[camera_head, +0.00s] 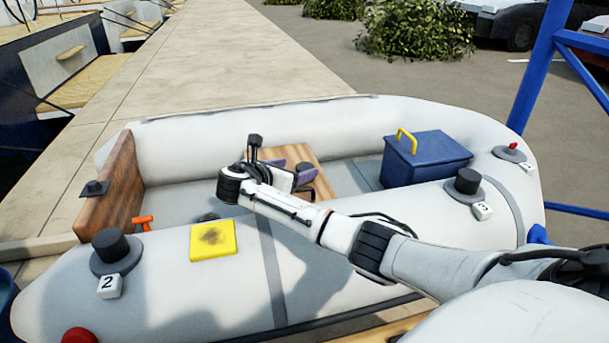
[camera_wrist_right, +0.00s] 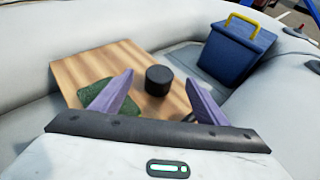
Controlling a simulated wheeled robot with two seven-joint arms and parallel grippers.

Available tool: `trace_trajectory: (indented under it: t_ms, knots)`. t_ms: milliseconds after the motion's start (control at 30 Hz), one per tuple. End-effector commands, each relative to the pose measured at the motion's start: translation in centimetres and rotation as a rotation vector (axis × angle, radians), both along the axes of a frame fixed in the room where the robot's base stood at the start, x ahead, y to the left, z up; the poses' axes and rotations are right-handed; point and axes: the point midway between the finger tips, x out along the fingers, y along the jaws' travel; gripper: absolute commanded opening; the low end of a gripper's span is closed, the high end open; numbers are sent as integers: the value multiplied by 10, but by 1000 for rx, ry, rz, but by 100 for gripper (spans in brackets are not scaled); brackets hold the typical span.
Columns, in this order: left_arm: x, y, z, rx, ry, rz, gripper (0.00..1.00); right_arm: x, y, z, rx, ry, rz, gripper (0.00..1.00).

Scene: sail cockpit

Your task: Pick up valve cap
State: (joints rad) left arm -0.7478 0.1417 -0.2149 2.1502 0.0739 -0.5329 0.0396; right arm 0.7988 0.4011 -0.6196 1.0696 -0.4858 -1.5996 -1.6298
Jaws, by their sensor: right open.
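A loose black valve cap (camera_wrist_right: 158,80), a short cylinder, stands upright on the wooden seat board (camera_wrist_right: 80,72) of a grey inflatable boat. My right gripper (camera_head: 292,170) is open and empty over the board. In the right wrist view its two purple fingers (camera_wrist_right: 160,84) are spread, with the cap appearing between and beyond their tips. I see no contact with the cap. My left gripper is not in view.
Similar black caps sit on the tube by tag 2 (camera_head: 110,244) and tag 3 (camera_head: 467,181). A red-topped valve (camera_head: 513,147) is at right. A green pad (camera_wrist_right: 100,97) lies beside the fingers. A blue box (camera_head: 428,162) and yellow sponge (camera_head: 203,243) are nearby.

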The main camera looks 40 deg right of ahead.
Motion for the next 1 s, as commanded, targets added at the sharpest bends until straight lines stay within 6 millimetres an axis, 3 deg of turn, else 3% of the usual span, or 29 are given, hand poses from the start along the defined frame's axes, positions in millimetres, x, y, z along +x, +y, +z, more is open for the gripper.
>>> trace_trajectory:
  t_ms: [233, 533, 800, 1000]
  knots:
    - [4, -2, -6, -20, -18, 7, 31, 7, -33, -17, -1, 0, -2, 68]
    - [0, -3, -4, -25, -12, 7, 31, 8, -37, -17, 1, -1, 0, 68]
    - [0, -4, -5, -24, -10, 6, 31, 8, -37, -17, 1, 0, 1, 25]
    - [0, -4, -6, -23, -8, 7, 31, 8, -37, -17, 0, -1, 1, 24]
